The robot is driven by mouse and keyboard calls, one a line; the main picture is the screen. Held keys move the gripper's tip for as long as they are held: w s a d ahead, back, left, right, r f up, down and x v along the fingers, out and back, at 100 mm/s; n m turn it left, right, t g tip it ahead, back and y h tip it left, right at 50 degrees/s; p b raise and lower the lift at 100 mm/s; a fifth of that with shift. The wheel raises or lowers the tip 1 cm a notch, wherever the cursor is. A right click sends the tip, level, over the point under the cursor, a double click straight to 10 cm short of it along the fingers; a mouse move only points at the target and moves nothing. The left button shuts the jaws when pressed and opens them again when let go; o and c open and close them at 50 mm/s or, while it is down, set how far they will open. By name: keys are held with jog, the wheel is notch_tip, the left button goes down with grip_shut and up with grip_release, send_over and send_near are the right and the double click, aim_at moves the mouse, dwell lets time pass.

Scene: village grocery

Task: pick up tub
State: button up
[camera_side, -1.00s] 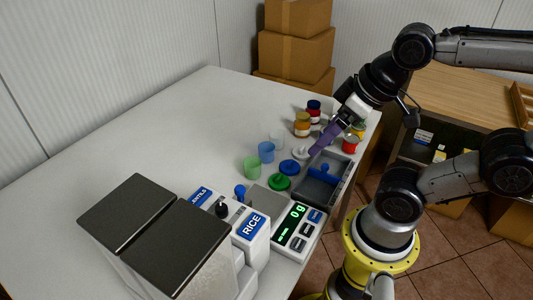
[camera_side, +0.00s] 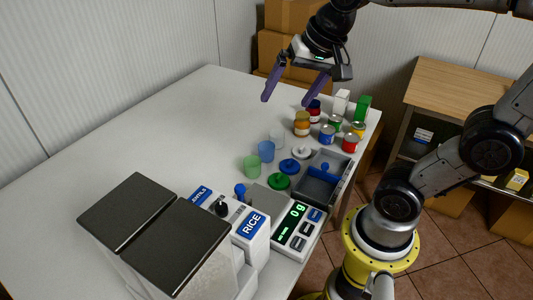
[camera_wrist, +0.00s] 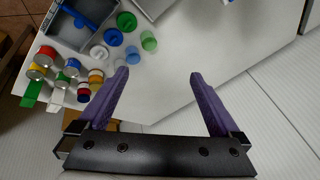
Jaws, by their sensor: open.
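Several small objects stand on the white table, among them three small open tubs in a row: a green tub (camera_side: 252,166), a blue tub (camera_side: 266,152) and a clear, whitish tub (camera_side: 277,140). In the wrist view the green tub (camera_wrist: 149,41) and the blue tub (camera_wrist: 133,53) show beyond my left finger; that finger partly hides the clear one. A green lid (camera_side: 279,181), a blue lid (camera_side: 289,167) and a white lid (camera_side: 302,152) lie beside them. My gripper (camera_side: 286,100) is open and empty, held above the table, behind the tubs.
A grey divided tray (camera_side: 338,163) with a blue item lies right of the lids. Cans, jars (camera_side: 302,124) and cartons (camera_side: 362,107) cluster at the right edge. A scale (camera_side: 298,228) and RICE dispenser (camera_side: 250,235) stand in front. The table's back left is clear.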

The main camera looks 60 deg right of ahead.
jog(key=w+d+f+m+g, duration=0.1)
jog(key=w+d+f+m, duration=0.1)
jog(key=w+d+m, duration=0.3)
jog(key=m+g, duration=0.3)
jog(key=g, duration=0.1)
send_over(266, 147)
jog(key=s+a, duration=0.1)
jog(key=a, duration=0.1)
notch_tip(266, 147, down, 15)
notch_tip(266, 147, down, 13)
jog(key=shift+s+d+r, duration=0.1)
jog(key=shift+s+r, duration=0.05)
jog(key=c, duration=1.4)
jog(key=shift+r, duration=0.15)
